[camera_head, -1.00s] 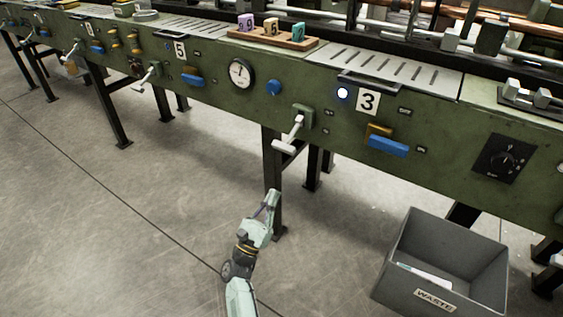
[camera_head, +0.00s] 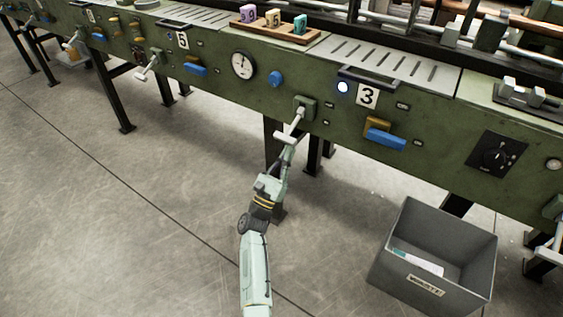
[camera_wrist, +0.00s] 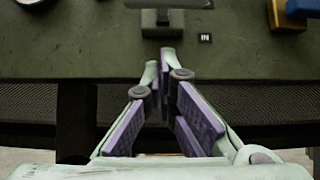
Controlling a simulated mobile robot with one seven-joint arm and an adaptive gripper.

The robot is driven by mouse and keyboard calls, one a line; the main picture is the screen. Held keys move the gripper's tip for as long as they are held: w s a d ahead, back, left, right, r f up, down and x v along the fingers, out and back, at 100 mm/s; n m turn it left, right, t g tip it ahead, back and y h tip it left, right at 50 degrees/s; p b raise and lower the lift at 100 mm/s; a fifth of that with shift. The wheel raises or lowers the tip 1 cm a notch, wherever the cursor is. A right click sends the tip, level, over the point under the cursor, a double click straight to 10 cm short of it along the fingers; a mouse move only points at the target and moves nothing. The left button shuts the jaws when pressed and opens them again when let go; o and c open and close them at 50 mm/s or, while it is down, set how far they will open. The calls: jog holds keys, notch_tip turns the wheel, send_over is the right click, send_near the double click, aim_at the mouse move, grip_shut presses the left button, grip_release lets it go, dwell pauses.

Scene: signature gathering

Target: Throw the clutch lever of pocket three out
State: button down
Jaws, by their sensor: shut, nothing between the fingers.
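The pale clutch lever (camera_head: 292,128) of pocket three sticks out from a green mount on the machine's front, left of the "3" plate (camera_head: 367,96). Its crossbar handle hangs down and toward the lower left. In the wrist view the lever (camera_wrist: 168,4) shows at the top edge, partly cut off. My gripper (camera_head: 287,150) is just below the lever's handle; I cannot tell whether it touches. In the wrist view my gripper (camera_wrist: 161,66) has its fingertips together with nothing between them, below the lever's mount (camera_wrist: 162,24). A small label (camera_wrist: 204,38), seemingly "IN", sits right of the mount.
A lit lamp (camera_head: 343,87) is beside the "3" plate. A grey waste bin (camera_head: 440,255) stands on the floor. Dark machine legs are behind my gripper. The floor at left is open.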

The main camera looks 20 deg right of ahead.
jog(key=shift+s+a+r+p, duration=0.2)
jog(key=shift+a+r+p, duration=0.1)
jog(key=shift+r, duration=0.35)
jog(key=shift+s+a+r+p, duration=0.2)
jog(key=shift+r+p, duration=0.05)
jog(key=shift+r, duration=0.35)
jog(key=shift+r, duration=0.1)
jog(key=shift+s+a+r+y+p, duration=0.15)
jog(key=shift+a+r+y+p, duration=0.15)
jog(key=shift+p, duration=0.25)
